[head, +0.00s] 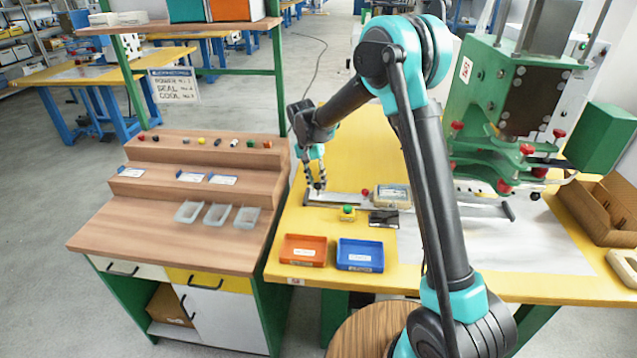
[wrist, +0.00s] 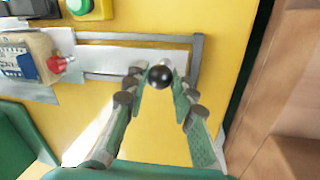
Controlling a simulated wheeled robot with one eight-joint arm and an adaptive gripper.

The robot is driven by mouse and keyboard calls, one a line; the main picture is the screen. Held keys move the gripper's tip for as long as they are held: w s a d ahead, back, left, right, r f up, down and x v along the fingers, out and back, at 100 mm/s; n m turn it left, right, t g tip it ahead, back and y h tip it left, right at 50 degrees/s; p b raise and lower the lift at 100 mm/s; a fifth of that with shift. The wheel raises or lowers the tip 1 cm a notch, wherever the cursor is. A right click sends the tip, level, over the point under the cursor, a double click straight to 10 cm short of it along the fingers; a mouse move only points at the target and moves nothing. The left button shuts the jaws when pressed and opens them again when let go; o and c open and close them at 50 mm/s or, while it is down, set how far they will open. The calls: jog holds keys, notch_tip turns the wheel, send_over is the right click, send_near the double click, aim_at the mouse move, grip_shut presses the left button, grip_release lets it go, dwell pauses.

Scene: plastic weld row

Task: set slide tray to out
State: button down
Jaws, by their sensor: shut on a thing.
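The slide tray (head: 345,198) is a flat pale metal plate in a grey frame on the yellow table. In the wrist view the plate (wrist: 112,60) lies inside the frame (wrist: 197,62). A black ball knob (wrist: 160,77) is at the plate's right end in the wrist view, close to the frame's end bar. My gripper (head: 318,187) is over the tray's left end in the head view. In the wrist view its fingers (wrist: 158,88) are shut on the knob, one on each side. The fingers hide part of the plate's near edge.
A pale block (wrist: 28,58) with a red knob (wrist: 56,64) sits by the tray's other end. A green button (head: 347,211) and orange (head: 303,251) and blue (head: 360,255) bins are in front. A green press (head: 510,110) stands right; a wooden shelf unit (head: 180,240) stands left.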

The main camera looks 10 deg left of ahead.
jog(key=c, duration=1.3)
grip_release()
jog(key=shift+a, duration=0.3)
jog(key=shift+o, duration=0.2)
notch_tip(320, 180, up, 12)
jog(key=a, duration=0.2)
jog(key=shift+w, duration=0.2)
jog(key=shift+f, duration=0.1)
jog(key=s+d+f+n+t+y, duration=0.1)
jog(key=s+d, duration=0.3)
jog(key=d, duration=0.6)
jog(key=s+d+f+t+y, duration=0.1)
jog(key=s+d, duration=0.4)
jog(key=d, duration=0.5)
jog(key=s+d+f+t, duration=0.1)
jog(key=s+d+f, duration=0.2)
jog(key=s, duration=0.3)
jog(key=s+d+f, duration=0.2)
jog(key=s+d, duration=0.3)
jog(key=s, duration=0.1)
jog(key=s+d+f+n+t, duration=0.1)
jog(key=s+d+f, duration=0.2)
jog(key=s+d, duration=0.2)
jog(key=shift+s+f+t, duration=0.3)
jog(key=shift+s+f, duration=0.05)
jog(key=shift+s, duration=0.1)
